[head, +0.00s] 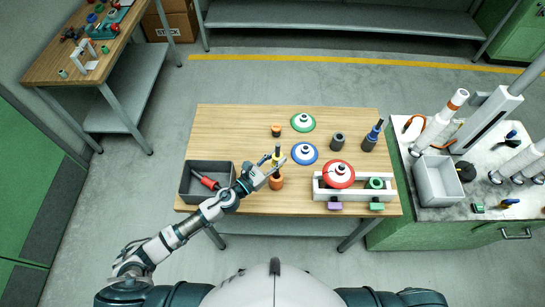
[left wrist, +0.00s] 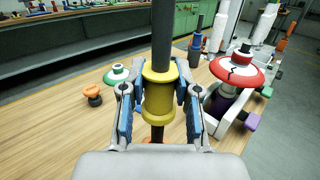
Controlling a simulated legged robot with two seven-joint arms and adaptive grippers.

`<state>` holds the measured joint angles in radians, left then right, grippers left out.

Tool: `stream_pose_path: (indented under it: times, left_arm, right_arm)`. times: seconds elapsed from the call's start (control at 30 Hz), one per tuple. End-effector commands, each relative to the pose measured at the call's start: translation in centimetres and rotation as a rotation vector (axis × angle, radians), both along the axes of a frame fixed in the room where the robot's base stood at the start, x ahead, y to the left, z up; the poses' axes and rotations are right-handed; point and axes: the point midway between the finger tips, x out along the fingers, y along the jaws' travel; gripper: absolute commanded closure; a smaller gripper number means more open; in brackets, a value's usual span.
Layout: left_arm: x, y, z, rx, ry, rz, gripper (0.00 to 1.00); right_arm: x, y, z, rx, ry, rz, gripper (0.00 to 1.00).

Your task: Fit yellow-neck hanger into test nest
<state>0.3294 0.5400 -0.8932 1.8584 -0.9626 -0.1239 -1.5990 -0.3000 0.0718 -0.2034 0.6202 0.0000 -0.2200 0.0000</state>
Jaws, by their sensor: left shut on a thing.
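The yellow-neck hanger (left wrist: 157,97) is a yellow spool-shaped neck with a dark rod above it and an orange part below. It also shows in the head view (head: 277,160), over the wooden table. My left gripper (head: 271,167) is shut on the yellow neck, one finger on each side in the left wrist view. Whether the orange part touches the table is unclear. A white rack (head: 322,193) at the table's front right holds a red disc (head: 338,174) and a green ring (head: 376,183); I cannot tell whether it is the test nest. My right gripper is out of view.
A grey bin (head: 187,187) with a red-handled item stands front left. A blue disc (head: 305,153), a green disc (head: 302,122), an orange knob (head: 276,130), a dark cylinder (head: 338,141) and a blue-necked piece (head: 372,136) stand behind. The table's (head: 230,130) back left is clear.

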Motion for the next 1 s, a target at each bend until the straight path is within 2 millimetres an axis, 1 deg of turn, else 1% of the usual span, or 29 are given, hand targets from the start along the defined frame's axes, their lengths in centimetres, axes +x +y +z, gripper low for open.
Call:
stream_pose_path:
  times: [0.2, 0.4, 0.57, 0.83, 1.0]
  left_arm:
    - [0.0, 0.2, 0.1, -0.003, -0.001, 0.0, 1.0]
    - [0.0, 0.5, 0.0, -0.004, 0.0, 0.0, 1.0]
    - [0.0, 0.8, 0.0, -0.006, 0.001, 0.0, 1.0]
    - [0.0, 0.7, 0.1, -0.006, 0.001, 0.0, 1.0]
    - [0.0, 0.7, 0.1, -0.006, 0.001, 0.0, 1.0]
  right_arm:
    - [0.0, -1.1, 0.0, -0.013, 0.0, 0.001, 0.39]
    - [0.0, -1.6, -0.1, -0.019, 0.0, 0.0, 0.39]
    - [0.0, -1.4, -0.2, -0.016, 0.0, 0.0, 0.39]
    - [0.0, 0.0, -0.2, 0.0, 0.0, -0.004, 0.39]
    - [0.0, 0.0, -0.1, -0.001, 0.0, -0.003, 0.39]
